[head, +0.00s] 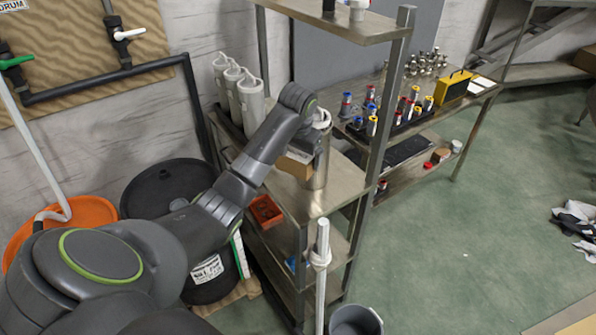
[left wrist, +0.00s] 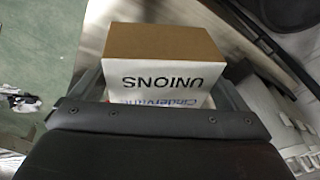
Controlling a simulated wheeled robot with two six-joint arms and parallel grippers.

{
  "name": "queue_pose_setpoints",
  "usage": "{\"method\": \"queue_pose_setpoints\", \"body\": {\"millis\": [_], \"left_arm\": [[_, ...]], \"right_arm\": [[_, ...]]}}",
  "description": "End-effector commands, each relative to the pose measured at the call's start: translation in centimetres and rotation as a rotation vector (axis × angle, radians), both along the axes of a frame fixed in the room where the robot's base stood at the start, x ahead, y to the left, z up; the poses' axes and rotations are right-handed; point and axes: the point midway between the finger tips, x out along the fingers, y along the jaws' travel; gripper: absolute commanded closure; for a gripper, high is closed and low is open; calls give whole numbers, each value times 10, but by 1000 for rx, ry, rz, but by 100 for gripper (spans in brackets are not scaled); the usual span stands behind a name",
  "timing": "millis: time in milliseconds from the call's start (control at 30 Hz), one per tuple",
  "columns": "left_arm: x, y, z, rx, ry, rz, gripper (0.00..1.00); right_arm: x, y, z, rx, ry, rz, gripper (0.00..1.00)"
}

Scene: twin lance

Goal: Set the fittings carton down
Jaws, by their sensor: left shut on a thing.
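The fittings carton is a small brown cardboard box (head: 294,167) with a white label reading "UNIONS", plain in the left wrist view (left wrist: 163,45). My left gripper (head: 303,148) is shut on it, with one finger on each side of the carton in the left wrist view (left wrist: 158,88). In the head view the carton is over the metal shelf top (head: 290,195), beside a tall steel canister (head: 322,155). My gripper and wrist hide much of it. I cannot tell whether its underside touches the shelf. My right gripper is not in view.
White cylinders (head: 250,101) stand at the shelf's back left. A shelf post (head: 378,150) rises on the right. A red bin (head: 265,211) is below. The front part of the shelf top looks bare. A bench behind holds coloured fittings and a yellow box (head: 453,87).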

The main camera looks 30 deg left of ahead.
Motion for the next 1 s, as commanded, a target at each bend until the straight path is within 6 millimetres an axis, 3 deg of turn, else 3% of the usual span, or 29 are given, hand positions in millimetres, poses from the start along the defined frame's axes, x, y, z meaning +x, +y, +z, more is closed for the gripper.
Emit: {"method": "queue_pose_setpoints", "body": {"millis": [267,1000], "left_arm": [[1,0,59,2,-4,1,40],[1,0,138,0,-1,1,40]], "right_arm": [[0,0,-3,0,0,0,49],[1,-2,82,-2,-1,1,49]]}}
